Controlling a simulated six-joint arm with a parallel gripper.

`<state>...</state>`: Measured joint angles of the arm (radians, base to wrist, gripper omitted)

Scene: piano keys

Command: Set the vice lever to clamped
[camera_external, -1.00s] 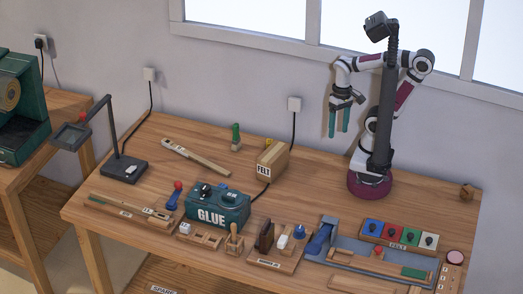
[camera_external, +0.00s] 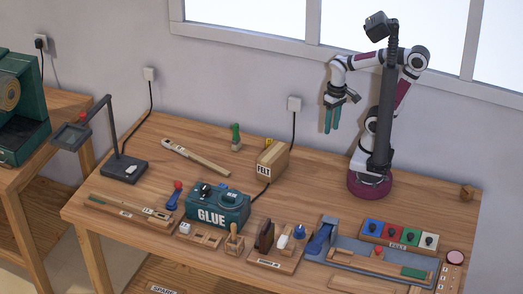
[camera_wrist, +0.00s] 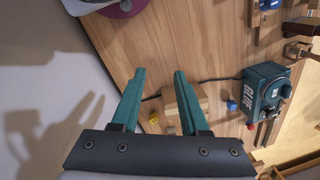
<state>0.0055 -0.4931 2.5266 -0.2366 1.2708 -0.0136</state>
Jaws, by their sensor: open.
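My gripper (camera_external: 332,128) hangs high above the back of the bench, left of my column, with its teal fingers pointing down. In the wrist view my gripper (camera_wrist: 160,78) is open with nothing between its fingers. At the front right, a blue upright part (camera_external: 321,238) stands at the left end of a long grey-blue fixture (camera_external: 345,246). A red knob (camera_external: 378,252) sits on this fixture. A separate blue lever with a red ball (camera_external: 175,193) stands left of the glue box. I cannot tell for certain which is the vice lever, or its setting.
The green glue box (camera_external: 217,205) and the felt box (camera_external: 271,160) stand mid-bench. A tray of felt pads (camera_external: 398,236) lies behind the fixture. The bench between my base and the felt box is clear.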

